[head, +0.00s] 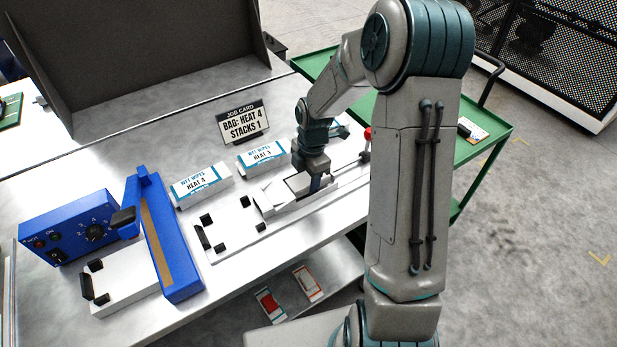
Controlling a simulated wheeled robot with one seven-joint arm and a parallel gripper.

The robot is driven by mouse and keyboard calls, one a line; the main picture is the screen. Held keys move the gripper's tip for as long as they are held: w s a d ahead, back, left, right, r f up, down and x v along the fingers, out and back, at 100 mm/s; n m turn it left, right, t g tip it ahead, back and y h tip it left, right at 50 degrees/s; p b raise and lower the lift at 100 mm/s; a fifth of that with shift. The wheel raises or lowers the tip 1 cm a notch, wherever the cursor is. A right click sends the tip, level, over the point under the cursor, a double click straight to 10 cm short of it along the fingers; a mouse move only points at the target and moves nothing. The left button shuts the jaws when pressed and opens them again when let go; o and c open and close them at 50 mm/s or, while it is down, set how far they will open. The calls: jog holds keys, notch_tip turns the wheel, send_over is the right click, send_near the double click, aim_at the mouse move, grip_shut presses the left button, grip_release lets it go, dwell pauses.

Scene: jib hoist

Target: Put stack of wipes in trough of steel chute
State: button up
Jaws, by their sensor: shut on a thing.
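The steel chute (273,197) lies on the bench in the middle of the view, a long light-grey trough that runs up to the right. My gripper (316,183) points down at the chute, its fingers low at the trough. It is shut on a small white block, which I take to be the stack of wipes (299,183). The fingers and wrist hide part of the stack. From this view I cannot tell whether the stack touches the trough floor or is held just above it.
A blue sealer (166,240) and control box (70,228) stand left. A red knob (367,133) stands right. A green cart (487,138) is beyond.

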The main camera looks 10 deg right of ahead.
jog(key=shift+f+b, duration=0.35)
jog(key=shift+f, duration=0.2)
jog(key=shift+s+f, duration=0.1)
jog(key=shift+f, duration=0.1)
jog(key=shift+s+f+b, duration=0.25)
jog(key=shift+f+b, duration=0.1)
jog(key=shift+b, duration=0.05)
jog(key=o, duration=1.1)
jog(key=shift+f, duration=0.1)
jog(key=shift+o, duration=0.3)
jog(key=shift+w+d+r, duration=0.1)
jog(key=shift+w+r, duration=0.15)
jog(key=shift+r, duration=0.3)
notch_tip(320, 180, up, 14)
jog(key=shift+w+d, duration=0.25)
jog(key=shift+d, duration=0.15)
